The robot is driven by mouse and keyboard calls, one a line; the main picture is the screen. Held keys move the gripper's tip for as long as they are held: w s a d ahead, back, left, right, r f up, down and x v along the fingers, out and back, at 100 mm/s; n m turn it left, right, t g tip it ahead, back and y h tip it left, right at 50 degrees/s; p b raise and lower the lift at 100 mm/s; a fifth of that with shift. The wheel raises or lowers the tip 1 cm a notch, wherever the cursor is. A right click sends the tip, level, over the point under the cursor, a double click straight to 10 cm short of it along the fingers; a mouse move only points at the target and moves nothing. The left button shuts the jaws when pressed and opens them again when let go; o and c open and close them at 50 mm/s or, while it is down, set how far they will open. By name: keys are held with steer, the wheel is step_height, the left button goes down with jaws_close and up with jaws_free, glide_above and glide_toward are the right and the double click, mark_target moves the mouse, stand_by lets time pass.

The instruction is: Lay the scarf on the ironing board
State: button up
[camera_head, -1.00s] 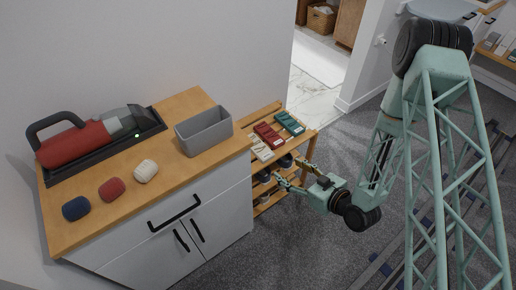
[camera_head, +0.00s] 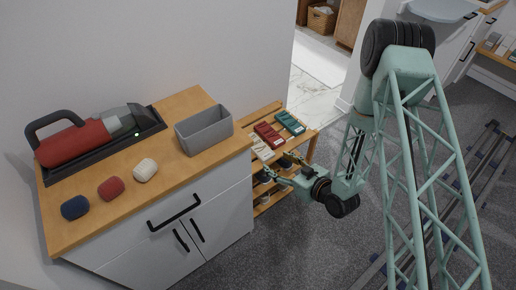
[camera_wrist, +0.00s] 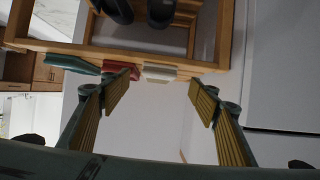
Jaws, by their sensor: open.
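Three flat folded pieces lie side by side on top of a wooden rack (camera_head: 311,146): a cream one (camera_head: 262,148), a red one (camera_head: 267,134) and a green one (camera_head: 290,123). I cannot tell which of them is the scarf. My gripper (camera_head: 279,168) is open and empty at the rack's front, just below its top. In the wrist view, the cream piece (camera_wrist: 159,72) shows beyond and between my open fingers (camera_wrist: 160,84), apart from them. The red piece (camera_wrist: 122,68) is partly behind the left finger. I cannot make out an ironing board for certain; a pale blue-grey rounded surface (camera_head: 445,9) is cut off at top right.
A cabinet (camera_head: 160,190) left of the rack carries a grey bin (camera_head: 204,130), a red handheld vacuum (camera_head: 78,145) and three rolled cloths (camera_head: 111,188). Dark items sit on the rack's lower shelves. Rails (camera_head: 470,175) cross the carpet at right. A doorway opens behind.

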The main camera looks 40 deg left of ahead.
mark_target(270, 157)
steer(key=shift+w+a+f, duration=0.1)
steer(key=shift+a+f, duration=0.05)
steer(key=shift+a, duration=0.2)
steer(key=shift+a, duration=0.1)
steer(key=shift+x, duration=2.5)
steer(key=shift+w, duration=0.1)
steer(key=c, duration=1.1)
